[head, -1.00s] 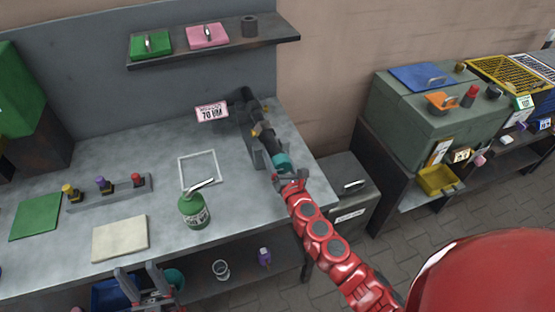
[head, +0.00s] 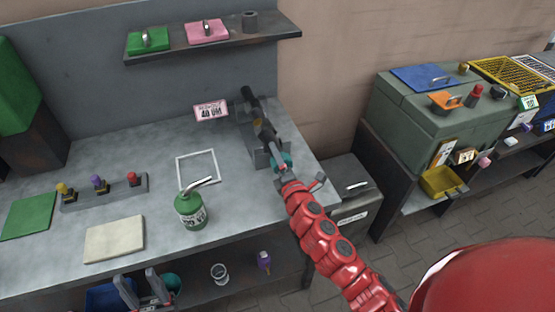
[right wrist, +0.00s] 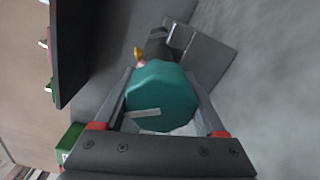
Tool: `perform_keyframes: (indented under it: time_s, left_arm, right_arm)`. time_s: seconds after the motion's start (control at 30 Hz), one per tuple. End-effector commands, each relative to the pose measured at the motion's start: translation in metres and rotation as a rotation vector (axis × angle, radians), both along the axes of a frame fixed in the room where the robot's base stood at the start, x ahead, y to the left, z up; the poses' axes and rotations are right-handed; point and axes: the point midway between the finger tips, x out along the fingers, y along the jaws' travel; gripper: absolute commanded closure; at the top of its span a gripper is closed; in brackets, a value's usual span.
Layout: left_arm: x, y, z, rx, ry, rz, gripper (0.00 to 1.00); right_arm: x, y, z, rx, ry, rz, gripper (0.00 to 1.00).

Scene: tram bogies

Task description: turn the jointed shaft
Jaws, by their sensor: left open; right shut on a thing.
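The jointed shaft (head: 268,133) lies in a dark stand at the right end of the grey workbench. It has dark and grey sections, a brassy piece along it and a teal knob (right wrist: 160,95) at its near end. My right gripper (head: 284,172) is shut around this knob, with one finger on each side in the right wrist view. The knob's face carries a pale bar mark. In the head view the gripper partly hides the knob. A pink-edged label plate (head: 210,111) stands beside the shaft. My left gripper (head: 145,290) is open and empty, low at the bench's front.
A green oil can (head: 191,212) and a white square outline (head: 197,168) are on the bench left of the shaft. A rack with three coloured-top items (head: 103,192) is further left. A shelf (head: 215,42) hangs above. A grey cabinet (head: 352,190) stands right of the bench.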

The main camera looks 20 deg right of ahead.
Motion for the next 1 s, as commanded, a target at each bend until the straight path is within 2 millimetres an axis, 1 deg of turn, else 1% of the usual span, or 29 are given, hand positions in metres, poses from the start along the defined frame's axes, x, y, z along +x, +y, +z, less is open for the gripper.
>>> perform_keyframes:
  time_s: [0.2,0.5,0.73,1.0]
  left_arm:
    - [0.0000,0.0000,-0.0061,0.000,0.000,0.000,0.50]
    - [0.0000,0.0000,-0.0098,0.000,0.000,0.000,0.50]
    - [-0.0001,0.0000,-0.0112,0.000,0.000,0.000,0.50]
    - [0.0001,0.0000,-0.0117,0.000,0.000,0.000,0.50]
  right_arm:
    - [0.0003,-0.0003,0.0009,0.197,0.004,0.000,0.83]
    - [0.0003,-0.0008,0.0012,0.408,0.013,-0.001,0.83]
    - [0.0001,-0.0012,0.0011,0.500,0.017,-0.002,0.83]
    - [0.0000,-0.0010,0.0009,0.536,0.019,-0.002,0.83]
